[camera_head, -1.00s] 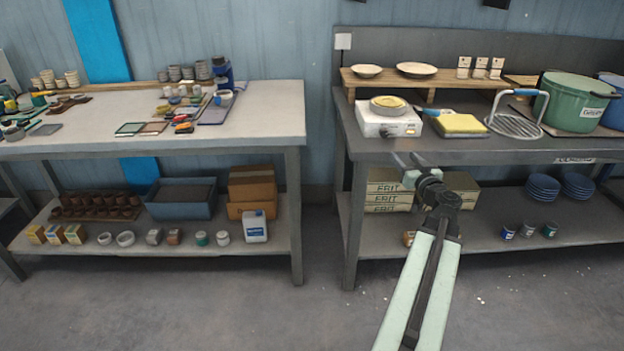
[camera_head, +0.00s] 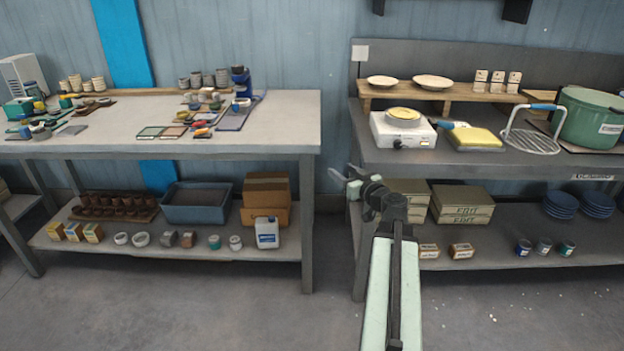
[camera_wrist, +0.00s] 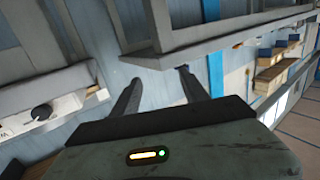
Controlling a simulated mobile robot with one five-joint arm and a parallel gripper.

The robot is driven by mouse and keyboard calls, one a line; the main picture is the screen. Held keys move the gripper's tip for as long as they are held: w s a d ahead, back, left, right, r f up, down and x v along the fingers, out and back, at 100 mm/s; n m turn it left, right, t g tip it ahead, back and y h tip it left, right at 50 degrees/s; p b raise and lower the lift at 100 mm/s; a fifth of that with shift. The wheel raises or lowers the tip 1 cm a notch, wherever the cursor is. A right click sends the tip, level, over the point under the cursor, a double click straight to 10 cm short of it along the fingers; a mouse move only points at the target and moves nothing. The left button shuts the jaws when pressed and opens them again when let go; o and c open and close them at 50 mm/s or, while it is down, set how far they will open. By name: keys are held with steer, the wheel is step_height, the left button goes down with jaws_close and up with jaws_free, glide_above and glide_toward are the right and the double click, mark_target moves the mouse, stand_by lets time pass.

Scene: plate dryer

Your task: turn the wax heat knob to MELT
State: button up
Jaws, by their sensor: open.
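The wax heater (camera_head: 404,131) is a white box on the left front of the right bench, with a yellow round dish (camera_head: 403,114) on top. Its dark knob (camera_head: 397,143) is on the front face. In the wrist view the knob (camera_wrist: 41,112) shows at the left edge, on the white front panel; its lettering is too cut off to read. My gripper (camera_head: 343,172) is open and empty, in front of and below the heater, to its left. In the wrist view its two fingers (camera_wrist: 160,90) are apart, with the knob well left of them.
The right bench's front edge (camera_head: 480,168) lies close to my gripper. A yellow sponge-like block (camera_head: 474,138), a wire rack (camera_head: 533,141) and a green pot (camera_head: 590,118) stand right of the heater. The left bench (camera_head: 250,140) is across a gap.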

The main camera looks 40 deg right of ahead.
steer(key=w+a+f+n+y, duration=0.1)
steer(key=w+a+n+y, duration=0.1)
steer(key=w+a, duration=0.3)
steer(key=a, duration=0.4)
steer(key=shift+f+g+y, duration=0.25)
steer(key=shift+g+y, duration=0.05)
steer(key=shift+a, duration=0.1)
